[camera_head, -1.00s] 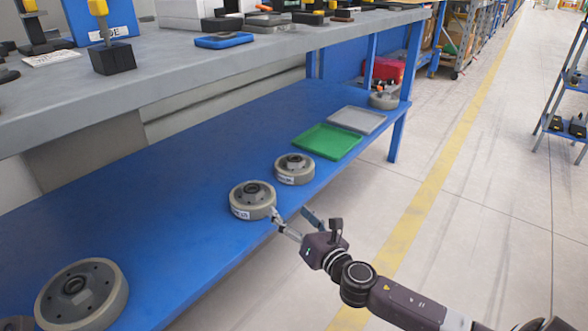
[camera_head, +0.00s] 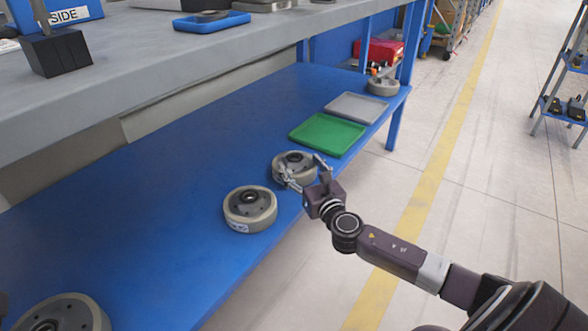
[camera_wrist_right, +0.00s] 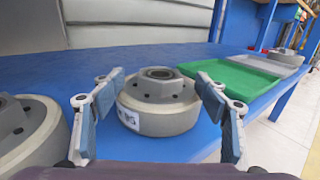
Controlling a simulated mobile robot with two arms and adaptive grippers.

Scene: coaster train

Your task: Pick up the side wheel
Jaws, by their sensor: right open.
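A small grey wheel (camera_head: 290,160) with a dark hub lies flat on the blue lower shelf, in front of the green tray. My right gripper (camera_head: 304,169) is open at the wheel's near side. In the wrist view its fingers (camera_wrist_right: 158,78) stand apart on either side of the wheel; I cannot tell whether they touch it. A similar, slightly larger wheel (camera_head: 249,210) lies nearer on the shelf.
A green tray (camera_head: 328,135) and a grey tray (camera_head: 357,107) lie beyond the wheel. A large wheel (camera_head: 60,318) is at the near left, and another wheel (camera_head: 383,87) at the far end. The grey worktop (camera_head: 150,55) overhangs the shelf.

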